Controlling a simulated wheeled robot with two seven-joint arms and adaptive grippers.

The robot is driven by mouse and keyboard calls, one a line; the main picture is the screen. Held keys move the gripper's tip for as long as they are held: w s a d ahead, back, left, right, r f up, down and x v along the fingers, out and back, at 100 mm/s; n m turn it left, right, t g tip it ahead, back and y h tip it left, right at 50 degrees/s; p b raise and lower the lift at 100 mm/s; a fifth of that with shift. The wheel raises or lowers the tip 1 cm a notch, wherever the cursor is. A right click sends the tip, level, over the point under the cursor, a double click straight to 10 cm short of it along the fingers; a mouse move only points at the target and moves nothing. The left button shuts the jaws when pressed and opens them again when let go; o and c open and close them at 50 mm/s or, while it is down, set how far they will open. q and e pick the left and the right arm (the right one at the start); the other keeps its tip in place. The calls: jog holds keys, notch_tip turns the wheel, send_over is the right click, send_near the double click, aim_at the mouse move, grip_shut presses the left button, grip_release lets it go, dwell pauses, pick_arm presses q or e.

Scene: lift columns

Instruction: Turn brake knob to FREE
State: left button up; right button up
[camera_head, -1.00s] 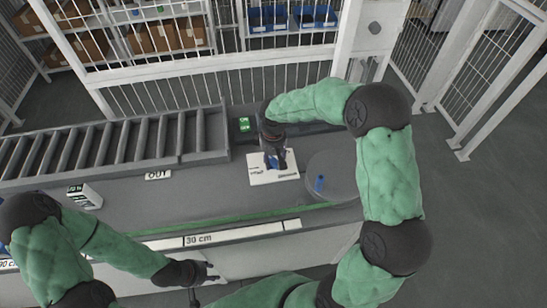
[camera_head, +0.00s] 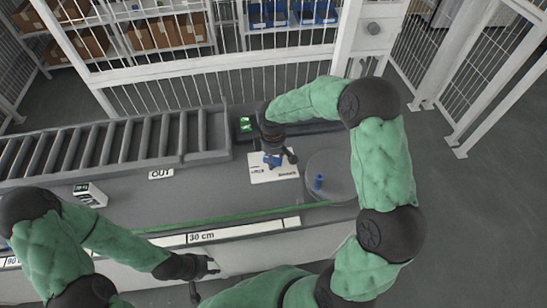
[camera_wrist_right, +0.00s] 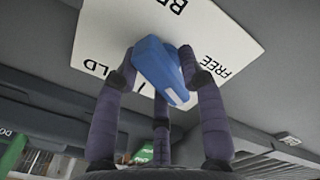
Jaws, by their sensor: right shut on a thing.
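The blue brake knob (camera_head: 271,161) stands on a white label plate (camera_head: 262,178) on the grey worktop. In the right wrist view the blue knob (camera_wrist_right: 160,64) sits between the dark fingers of my right gripper (camera_wrist_right: 166,72), which are shut on it. The plate (camera_wrist_right: 225,25) there shows FREE at the right and the end of HOLD at the left. The knob has a pale mark at its near end. It lies slanted, not clearly lined up with either word. In the head view my right gripper (camera_head: 275,151) partly hides the knob. My left gripper (camera_head: 206,270) is empty, fingers spread, at the worktop's front edge.
A round grey disc (camera_head: 338,170) with a small blue piece (camera_head: 319,182) lies right of the plate. A roller conveyor (camera_head: 95,148), an OUT label (camera_head: 161,174) and a small display box (camera_head: 89,194) are to the left. A green-lit unit (camera_head: 246,124) sits behind.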

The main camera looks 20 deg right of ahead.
jog(key=shift+s+a+f, duration=0.3)
jog(key=shift+s+a, duration=0.05)
jog(key=shift+n+p, duration=0.4)
jog(key=shift+n, duration=0.1)
jog(key=shift+n+p, duration=1.3)
jog(key=shift+n, duration=0.8)
jog(key=o, duration=0.6)
jog(key=shift+d+r, duration=0.1)
jog(key=shift+r, duration=0.1)
